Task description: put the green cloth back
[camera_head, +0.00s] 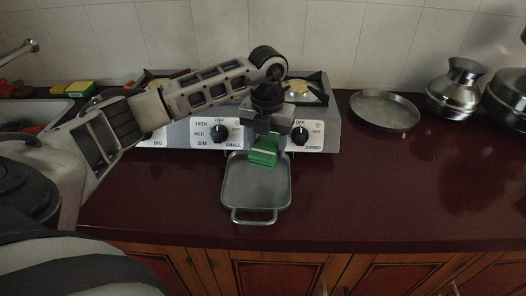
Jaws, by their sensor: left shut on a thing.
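My left gripper (265,133) reaches in from the left and points down in front of the stove. It is shut on a green cloth (263,151), which looks like a small folded block with a pale band. The cloth is over the far part of a grey metal tray (256,199) on the counter. I cannot tell whether the cloth touches the tray. The tray has a loop handle toward the counter's front edge. My right gripper is not in view.
A two-burner stove (180,134) stands behind the tray. A round metal plate (384,111) and a metal pot (455,92) are at the right. A sink (30,112) with yellow-green sponges (79,88) beside it is at the left. The dark red counter (390,190) is clear at front right.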

